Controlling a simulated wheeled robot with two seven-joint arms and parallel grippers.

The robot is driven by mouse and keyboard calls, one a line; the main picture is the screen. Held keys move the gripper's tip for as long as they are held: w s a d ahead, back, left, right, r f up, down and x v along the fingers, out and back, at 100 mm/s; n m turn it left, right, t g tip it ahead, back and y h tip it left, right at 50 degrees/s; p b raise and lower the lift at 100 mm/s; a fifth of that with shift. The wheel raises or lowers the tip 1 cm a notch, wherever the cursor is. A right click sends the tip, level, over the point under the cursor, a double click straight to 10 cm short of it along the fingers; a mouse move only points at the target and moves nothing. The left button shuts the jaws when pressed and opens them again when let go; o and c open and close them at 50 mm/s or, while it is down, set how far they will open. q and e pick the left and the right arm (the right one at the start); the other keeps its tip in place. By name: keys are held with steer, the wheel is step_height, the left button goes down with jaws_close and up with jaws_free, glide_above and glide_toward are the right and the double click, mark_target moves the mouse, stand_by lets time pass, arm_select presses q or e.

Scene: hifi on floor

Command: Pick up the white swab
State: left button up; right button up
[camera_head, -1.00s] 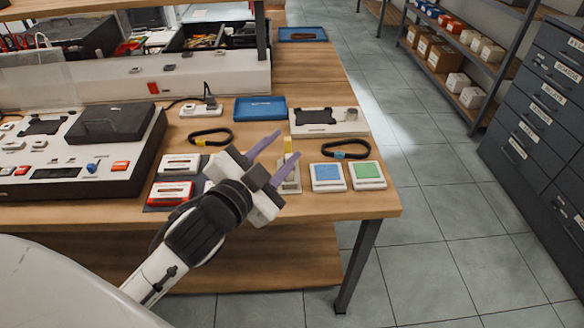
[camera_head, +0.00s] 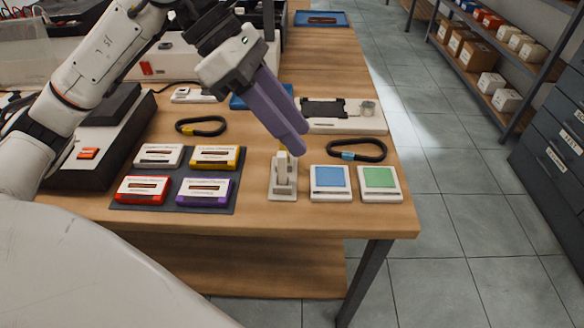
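A small pale stand (camera_head: 283,188) is near the front edge of the bench, with an upright white piece in it that looks like the white swab (camera_head: 283,162). A bit of yellow shows at its top, partly hidden by my gripper. My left gripper (camera_head: 297,148) comes in from the upper left, its purple fingers pointing down and right. The fingertips are just above and beside the swab's top; I cannot tell whether they touch it. The fingers overlap in this view, so their gap is not clear. My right gripper is not in view.
Several cassettes lie on a dark mat (camera_head: 228,205) left of the stand. A blue-topped tile (camera_head: 330,180) and a green-topped tile (camera_head: 379,180) lie to its right. Black loops (camera_head: 357,150) and a blue tray (camera_head: 262,98) are behind. The bench's right edge is close.

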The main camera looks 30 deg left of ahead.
mark_target(281, 154)
arm_select(q)
steer(key=a+f+y, duration=0.1)
steer(key=a, duration=0.1)
steer(key=a+f+y, duration=0.1)
steer(key=a+f, duration=0.1)
steer(key=w+a+f+y, duration=0.1)
steer(key=a, duration=0.1)
steer(key=shift+w+f+b, duration=0.1)
steer(key=shift+f+b, duration=0.1)
steer(key=shift+b, duration=0.2)
steer(key=shift+x, duration=3)
steer(key=shift+w+d+r+n, duration=0.1)
steer(key=shift+d+n, duration=0.1)
steer(key=shift+n, duration=0.1)
jaws_close()
